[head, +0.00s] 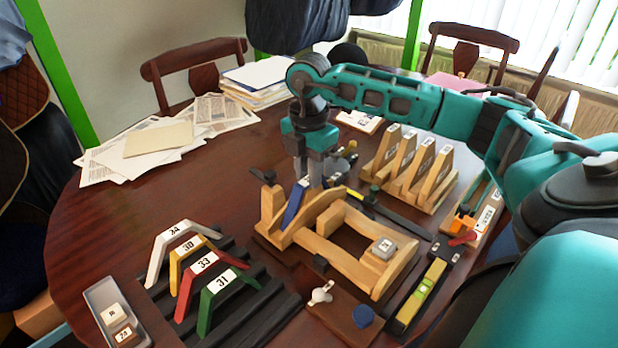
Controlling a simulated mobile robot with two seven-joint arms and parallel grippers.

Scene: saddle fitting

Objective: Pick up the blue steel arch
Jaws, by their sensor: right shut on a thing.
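The blue steel arch (292,205) shows as a slanted blue leg with a white label near its top, at the wooden frame (345,262) in the middle of the table. My right gripper (315,183) points down from above and is shut on the top of the arch. The fingers hide part of the arch and its far leg. I cannot tell whether the arch rests on the wood or hangs just above it. My left gripper is not in view.
A black ridged rack (245,315) at the front left holds white, yellow, red (187,290) and green (208,310) arches. Wooden wedges (412,170) stand behind right. A level (422,292) lies at the right. Papers (160,140) cover the back left; bare tabletop lies before them.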

